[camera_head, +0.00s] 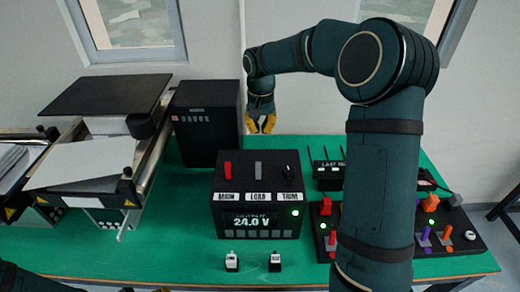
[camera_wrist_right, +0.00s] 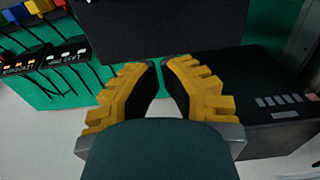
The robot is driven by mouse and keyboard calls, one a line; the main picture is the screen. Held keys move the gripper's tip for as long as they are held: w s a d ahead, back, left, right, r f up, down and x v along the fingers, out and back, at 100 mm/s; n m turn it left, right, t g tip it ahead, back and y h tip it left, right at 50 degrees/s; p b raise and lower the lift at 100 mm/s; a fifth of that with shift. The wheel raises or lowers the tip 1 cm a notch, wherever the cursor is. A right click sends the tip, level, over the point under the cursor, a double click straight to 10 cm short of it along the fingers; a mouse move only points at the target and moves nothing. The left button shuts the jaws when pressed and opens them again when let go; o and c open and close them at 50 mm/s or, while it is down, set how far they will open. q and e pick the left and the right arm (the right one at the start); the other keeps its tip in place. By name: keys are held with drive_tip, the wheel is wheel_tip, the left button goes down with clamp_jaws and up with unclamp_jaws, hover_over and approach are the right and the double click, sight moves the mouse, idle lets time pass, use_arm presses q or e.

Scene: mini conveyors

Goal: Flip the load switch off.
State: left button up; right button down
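The power supply box (camera_head: 257,205) stands on the green table and shows 24.0 V, with a lit green light. On its top, the grey load lever (camera_head: 258,169) stands upright behind the LOAD label, between the red MAIN lever (camera_head: 228,170) and the black TRIM knob (camera_head: 288,172). My right gripper (camera_head: 262,125) hangs behind and above the box, apart from the levers. Its yellow fingers are apart and empty, as the right wrist view (camera_wrist_right: 160,68) also shows. My left arm shows only at the bottom left edge; its finger state cannot be told.
A tall black box (camera_head: 207,122) stands behind and left. A conveyor (camera_head: 95,150) is further left. Two small black-and-white items (camera_head: 232,262) (camera_head: 275,262) lie in front. A panel with coloured levers (camera_head: 430,232) is at right, partly hidden by my right arm.

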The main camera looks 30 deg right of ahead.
sight(260, 159)
wheel_tip(260, 159, down, 10)
drive_tip(key=shift+f+b, duration=0.1)
drive_tip(key=shift+b, duration=0.2)
drive_tip(key=shift+s+a+r, duration=0.4)
drive_tip(key=shift+s, duration=0.25)
drive_tip(key=shift+s+a+r, duration=0.4)
drive_tip(key=shift+s, duration=0.2)
drive_tip(key=shift+s+a, duration=0.15)
drive_tip(key=shift+s, duration=0.1)
